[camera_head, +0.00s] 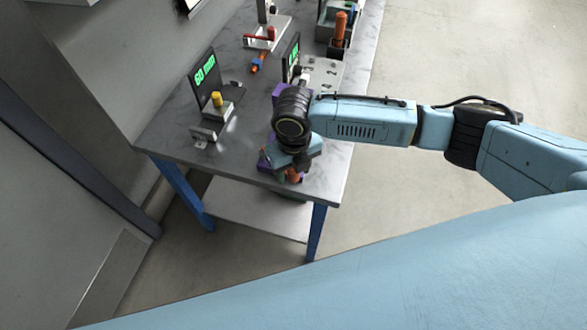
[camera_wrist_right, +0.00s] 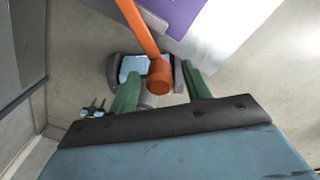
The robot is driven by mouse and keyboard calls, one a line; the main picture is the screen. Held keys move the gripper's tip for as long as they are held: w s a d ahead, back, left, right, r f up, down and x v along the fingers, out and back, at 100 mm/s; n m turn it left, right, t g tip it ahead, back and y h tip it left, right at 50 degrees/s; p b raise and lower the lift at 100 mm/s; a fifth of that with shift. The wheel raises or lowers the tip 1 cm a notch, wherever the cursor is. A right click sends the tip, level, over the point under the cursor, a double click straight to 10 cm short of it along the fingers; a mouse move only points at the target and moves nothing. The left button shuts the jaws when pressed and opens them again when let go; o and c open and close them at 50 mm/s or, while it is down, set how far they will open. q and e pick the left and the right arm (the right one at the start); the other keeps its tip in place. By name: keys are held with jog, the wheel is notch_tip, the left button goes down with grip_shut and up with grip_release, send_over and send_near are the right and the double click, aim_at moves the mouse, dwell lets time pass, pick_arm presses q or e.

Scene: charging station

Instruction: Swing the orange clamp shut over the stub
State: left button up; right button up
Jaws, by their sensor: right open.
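The orange clamp lever (camera_wrist_right: 140,32) runs down from the top of the right wrist view and ends in a thick round knob (camera_wrist_right: 160,76). My right gripper (camera_wrist_right: 161,88) is open, its two green fingers apart on either side of the knob. I cannot tell whether either finger touches it. In the head view my right gripper (camera_head: 290,174) is at the table's near right edge, with a small orange bit showing beside it. The purple fixture (camera_wrist_right: 180,14) is beside the lever. The stub is not distinguishable; my wrist hides much of the fixture in the head view. My left gripper is out of view.
The marble-topped table (camera_head: 175,112) has blue legs. On it stand a 60 mm display (camera_head: 205,76), a yellow-capped piece (camera_head: 216,99), a red-handled device (camera_head: 262,36) and an orange cylinder (camera_head: 340,26). Bare floor (camera_head: 450,50) lies to the right.

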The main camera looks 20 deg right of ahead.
jog(key=shift+f, duration=0.2)
grip_shut()
dwell(0.3)
